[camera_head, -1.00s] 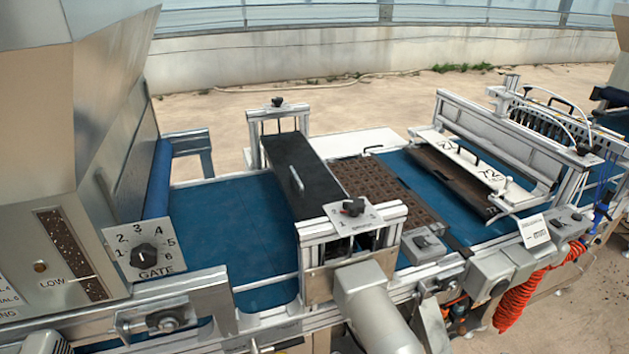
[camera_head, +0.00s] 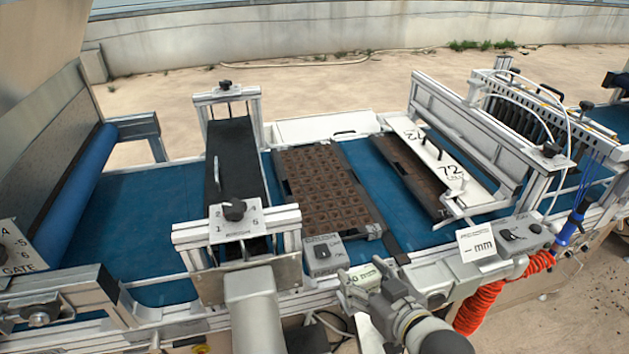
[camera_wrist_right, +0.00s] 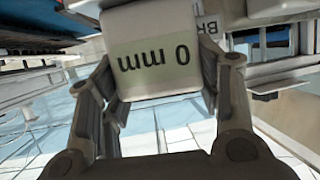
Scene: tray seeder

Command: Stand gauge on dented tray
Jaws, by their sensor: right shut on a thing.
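My right gripper (camera_head: 372,282) is at the near side of the line, low in the head view. It is shut on a small pale gauge (camera_head: 358,274). In the right wrist view the gauge (camera_wrist_right: 155,50) sits between the fingers and reads "0 mm" upside down. A brown cell tray (camera_head: 318,190) lies on the blue belt, left and beyond the gripper. A second brown tray (camera_head: 412,178) lies further right, partly under a white plate marked 72. I cannot tell which tray is dented. My left gripper is not in view.
A black brush unit (camera_head: 235,160) on a metal frame stands left of the first tray. A grey switch box (camera_head: 323,256) sits at the tray's near end.

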